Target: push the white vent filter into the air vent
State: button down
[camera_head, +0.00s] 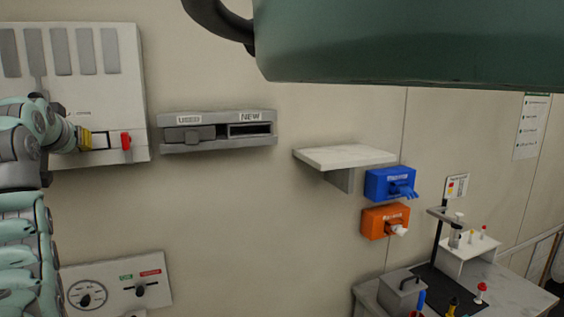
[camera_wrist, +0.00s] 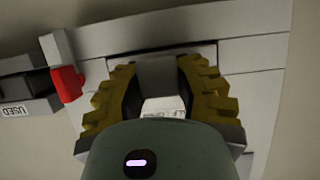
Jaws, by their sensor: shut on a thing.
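The white panel with the air vent (camera_head: 100,142) is at the left in the head view; its face fills much of the wrist view (camera_wrist: 250,42). My gripper (camera_head: 88,139) is at the vent opening, with its yellow fingers close to the panel. In the wrist view my gripper (camera_wrist: 158,85) is shut on the white vent filter (camera_wrist: 163,106), of which only a small white part shows between the fingers. A dark grey piece (camera_wrist: 157,72) lies just beyond it. How deep the filter sits in the vent is hidden by the fingers. A red latch (camera_head: 126,141) is right of the opening.
A grey holder (camera_head: 205,146) marked USED and NEW is on the wall to the right; its NEW slot looks dark and empty. A shelf (camera_head: 345,155), blue (camera_head: 376,184) and orange (camera_head: 372,222) boxes are farther right. A dial panel (camera_head: 115,285) is below.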

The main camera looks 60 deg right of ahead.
jog(key=c, duration=0.6)
grip_release()
jog(key=shift+a, duration=0.1)
jog(key=shift+v, duration=6)
